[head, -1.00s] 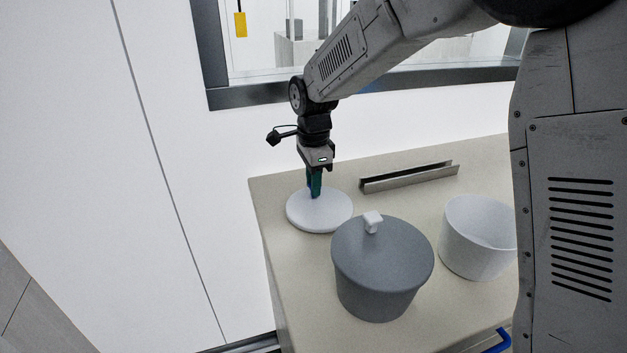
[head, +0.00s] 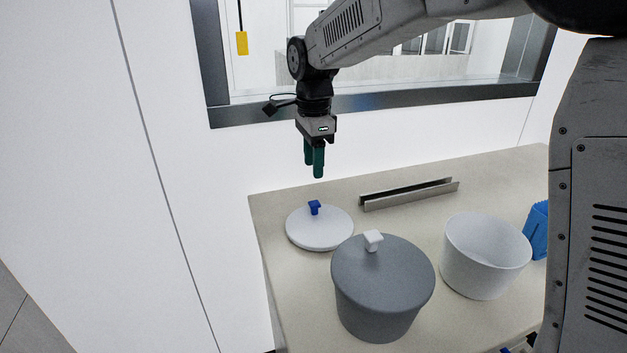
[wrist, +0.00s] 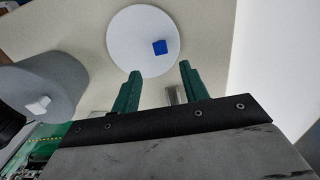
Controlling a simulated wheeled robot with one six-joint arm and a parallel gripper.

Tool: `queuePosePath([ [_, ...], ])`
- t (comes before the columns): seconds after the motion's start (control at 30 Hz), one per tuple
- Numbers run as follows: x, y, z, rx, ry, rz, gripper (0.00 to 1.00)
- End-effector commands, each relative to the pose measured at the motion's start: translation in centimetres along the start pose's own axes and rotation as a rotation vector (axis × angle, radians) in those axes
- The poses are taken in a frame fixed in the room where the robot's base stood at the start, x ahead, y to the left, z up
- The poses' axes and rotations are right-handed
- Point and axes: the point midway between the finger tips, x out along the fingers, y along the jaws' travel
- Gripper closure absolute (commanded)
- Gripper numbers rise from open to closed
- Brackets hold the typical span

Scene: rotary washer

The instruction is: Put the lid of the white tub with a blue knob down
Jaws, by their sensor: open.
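The white round lid with a blue knob (head: 320,232) lies flat on the counter near its left end, knob up. It also shows in the wrist view (wrist: 130,45). The open white tub (head: 485,262) stands to the right on the counter, without a lid on it. My gripper (head: 314,172) is above the lid, clear of the knob, with its green fingers pointing down. In the wrist view the fingers (wrist: 158,82) are spread apart with nothing between them.
A grey tub with a grey lid and white knob (head: 382,290) stands in front of the white lid. A metal channel (head: 410,194) lies behind on the counter (head: 290,285). A blue object (head: 537,232) stands at the right, partly hidden by my body. A window frame is behind.

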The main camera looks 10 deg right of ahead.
Motion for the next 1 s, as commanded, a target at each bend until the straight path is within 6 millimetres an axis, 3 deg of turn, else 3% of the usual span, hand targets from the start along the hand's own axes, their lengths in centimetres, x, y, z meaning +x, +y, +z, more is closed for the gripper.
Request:
queuePosePath([
  [0.13, -1.6, 0.0, 0.0, 0.000, 0.000, -0.002, 0.56],
  [0.4, -2.1, 0.2, -0.1, -0.005, 0.000, -0.001, 0.56],
  [0.53, -3.3, 2.2, -1.5, -0.078, -0.001, -0.011, 0.56],
  [0.67, -5.3, 7.5, -4.5, -0.261, 0.003, -0.029, 0.56],
  [0.77, -6.3, 12.9, -6.9, -0.445, 0.010, -0.045, 0.56],
  [1.0, -5.5, 25.7, -10.4, -0.888, 0.045, -0.071, 0.56],
])
